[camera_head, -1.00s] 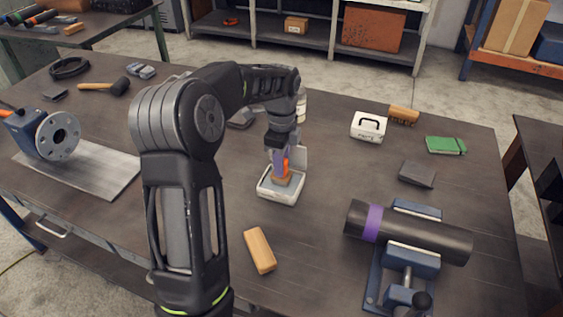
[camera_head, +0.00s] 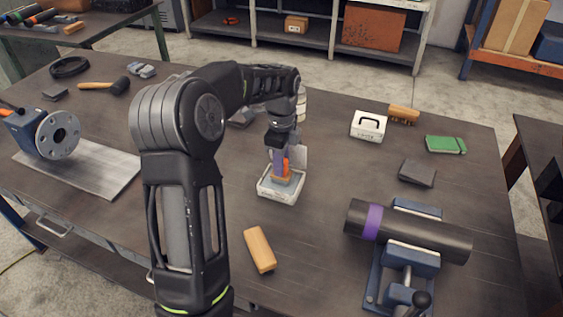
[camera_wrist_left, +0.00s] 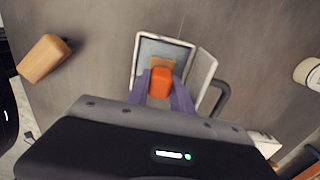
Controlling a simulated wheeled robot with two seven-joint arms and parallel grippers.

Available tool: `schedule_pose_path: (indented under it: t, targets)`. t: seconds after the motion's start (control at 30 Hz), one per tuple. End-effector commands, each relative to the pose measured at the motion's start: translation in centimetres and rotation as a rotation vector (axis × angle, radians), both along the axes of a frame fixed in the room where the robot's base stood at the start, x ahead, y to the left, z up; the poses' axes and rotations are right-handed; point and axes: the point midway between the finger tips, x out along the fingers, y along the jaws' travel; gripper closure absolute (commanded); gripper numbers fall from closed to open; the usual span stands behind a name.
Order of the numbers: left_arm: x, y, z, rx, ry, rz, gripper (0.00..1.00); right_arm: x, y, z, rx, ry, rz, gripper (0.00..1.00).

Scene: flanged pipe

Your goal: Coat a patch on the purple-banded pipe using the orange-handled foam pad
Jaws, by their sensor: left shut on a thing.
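The purple-banded pipe (camera_head: 425,236) is a dark cylinder lying in a blue vise at the right of the bench. Its purple band (camera_head: 373,222) is near the left end. My left gripper (camera_head: 281,168) is shut on the orange-handled foam pad (camera_head: 287,167). The pad is over a pale open tray (camera_head: 280,192) with a raised lid. In the left wrist view the orange handle (camera_wrist_left: 160,82) is between the two purple fingers, above the tray's inside (camera_wrist_left: 160,48). I cannot tell whether the pad touches the tray floor. My right gripper is not in view.
A wooden block (camera_head: 260,250) lies in front of the tray. A white case (camera_head: 368,127), a brown brush-like block (camera_head: 403,114), a green item (camera_head: 445,145) and a dark pad (camera_head: 417,173) are behind the pipe. A flanged fixture (camera_head: 55,135) stands at left.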

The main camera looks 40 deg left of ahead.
Motion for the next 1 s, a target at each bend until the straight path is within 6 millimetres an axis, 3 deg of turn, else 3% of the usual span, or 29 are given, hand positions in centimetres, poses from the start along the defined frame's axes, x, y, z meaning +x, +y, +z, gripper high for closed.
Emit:
schedule_pose_path:
  t: [0.5,1.0]
  targets:
    - [-0.1,-0.1,0.0,-0.002,0.005,0.0,1.0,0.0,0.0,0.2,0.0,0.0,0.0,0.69]
    - [0.0,0.0,4.4,0.0,0.001,0.0,1.0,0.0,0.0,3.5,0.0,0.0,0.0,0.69]
